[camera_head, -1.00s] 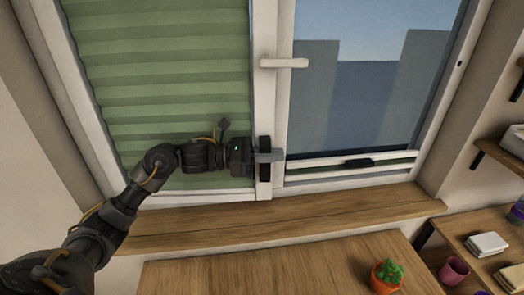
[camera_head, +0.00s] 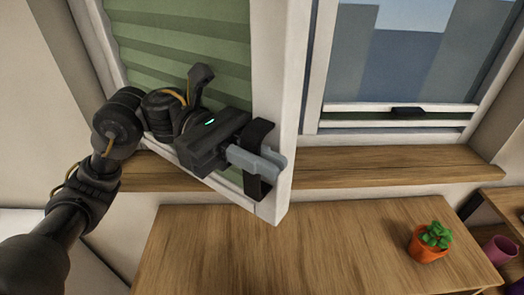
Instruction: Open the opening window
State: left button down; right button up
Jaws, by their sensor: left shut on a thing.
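The opening window (camera_head: 291,95) is the left sash, with a white frame and a green pleated blind (camera_head: 190,35). It stands swung out from the wall toward me, its lower right corner over the table. A black upright pull handle (camera_head: 256,135) sits on the sash near its free edge. My left gripper (camera_head: 268,165) has its grey fingers shut around this handle. The fingers hide part of the handle. My right gripper is not in view.
The fixed right pane (camera_head: 400,60) stays in its frame. Below run the wooden sill (camera_head: 400,165) and a wooden table (camera_head: 310,245). An orange pot with a green plant (camera_head: 428,245) stands on the table's right. A purple cup (camera_head: 500,250) stands farther right.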

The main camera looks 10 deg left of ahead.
pick_arm(q)
jog(key=shift+s+a, duration=0.1)
jog(key=shift+s, duration=0.05)
jog(key=c, duration=1.6)
grip_release()
jog(key=shift+o, duration=0.2)
jog(key=shift+a, duration=0.1)
